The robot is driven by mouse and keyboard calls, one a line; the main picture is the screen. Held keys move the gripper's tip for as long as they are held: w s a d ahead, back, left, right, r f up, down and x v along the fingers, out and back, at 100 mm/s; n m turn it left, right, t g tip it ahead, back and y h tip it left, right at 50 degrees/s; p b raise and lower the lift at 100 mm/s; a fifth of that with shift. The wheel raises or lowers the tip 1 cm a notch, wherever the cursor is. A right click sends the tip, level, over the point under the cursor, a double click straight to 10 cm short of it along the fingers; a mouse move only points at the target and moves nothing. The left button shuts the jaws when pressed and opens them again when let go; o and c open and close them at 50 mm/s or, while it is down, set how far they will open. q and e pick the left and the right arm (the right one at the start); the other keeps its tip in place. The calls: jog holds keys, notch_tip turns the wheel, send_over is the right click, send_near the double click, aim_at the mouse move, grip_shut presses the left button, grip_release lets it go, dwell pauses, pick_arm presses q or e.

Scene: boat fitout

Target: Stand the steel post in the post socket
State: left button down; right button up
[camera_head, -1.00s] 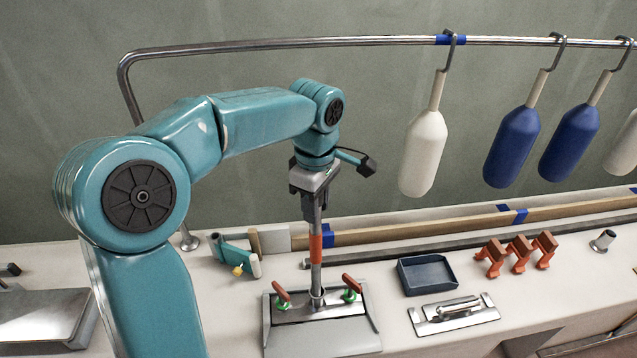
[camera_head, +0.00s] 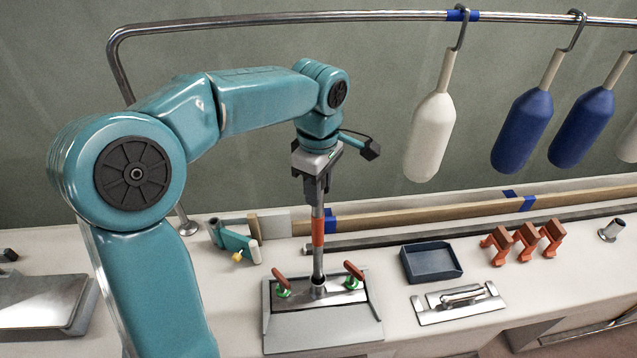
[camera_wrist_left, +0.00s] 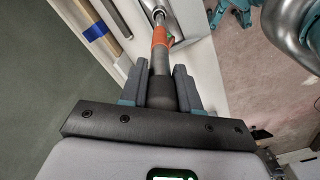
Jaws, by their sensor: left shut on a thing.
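The steel post (camera_head: 317,252) is upright, a thin grey rod with an orange band. My left gripper (camera_head: 317,190) is shut on its top end, and the left wrist view shows the jaws (camera_wrist_left: 160,90) on both sides of the post's dark grip part. The post's lower end meets the post socket (camera_head: 318,289), a short ring on a grey plate between two red-handled clamps. The post (camera_wrist_left: 160,52) also runs down to the socket in the left wrist view. I cannot tell how deep its end sits in the ring. My right gripper is not in view.
A dark blue tray (camera_head: 431,262), a steel latch plate (camera_head: 459,301) and orange clamps (camera_head: 521,243) lie to the right. A teal tool (camera_head: 234,242) lies behind left. White and blue fenders (camera_head: 432,135) hang from a rail (camera_head: 300,17).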

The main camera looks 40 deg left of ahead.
aim_at(318, 217)
pick_arm(q)
jog(key=shift+a+f+b, duration=0.15)
jog(key=shift+f+b, duration=0.3)
jog(key=shift+f, duration=0.35)
jog(key=shift+w+f+b, duration=0.15)
jog(key=shift+f+b, duration=0.35)
jog(key=shift+f, duration=0.05)
jog(key=shift+f+b, duration=0.65)
jog(key=shift+f, duration=0.15)
jog(key=shift+f+b, duration=0.65)
jog(key=shift+f, duration=0.15)
jog(key=shift+f+b, duration=1.2)
jog(key=shift+f, duration=0.4)
jog(key=c, duration=0.7)
grip_release()
jog(key=shift+c, duration=0.2)
